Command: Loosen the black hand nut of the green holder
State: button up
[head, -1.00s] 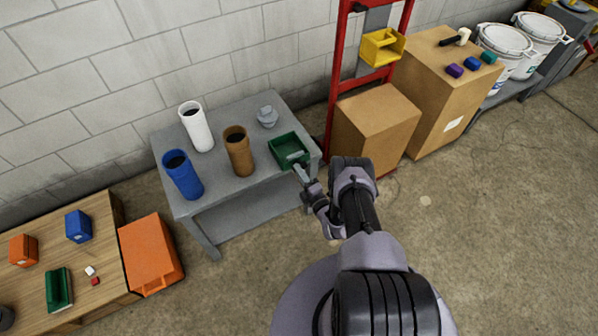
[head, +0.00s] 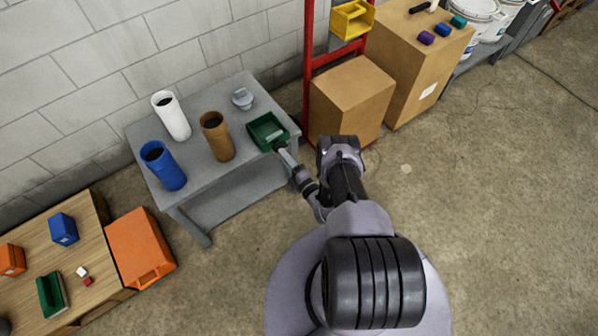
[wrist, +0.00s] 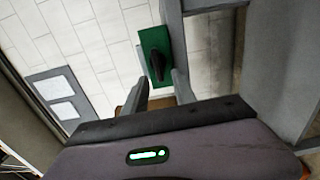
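The green holder (head: 268,131) sits at the right front corner of the grey table as an open-topped green box. In the wrist view a green panel (wrist: 153,40), which seems to be part of it, hangs against grey bars. A dark, elongated part (wrist: 157,67), likely the black hand nut, sticks out from that panel. My gripper (wrist: 158,85) is open, its two grey fingers apart and nothing visible between them. The black part appears just beyond the fingertips; contact cannot be told. In the head view my gripper (head: 281,148) is at the holder's front edge, and the nut is hidden.
A grey jar-like item (head: 242,99), a brown cylinder (head: 217,137), a white cylinder (head: 171,116) and a blue cylinder (head: 164,167) stand on the table (head: 190,188). Right of it are a red rack (head: 308,60) and cardboard box (head: 352,97). Floor at right is clear.

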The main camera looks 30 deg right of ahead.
jog(key=s, duration=1.4)
jog(key=shift+d, duration=0.25)
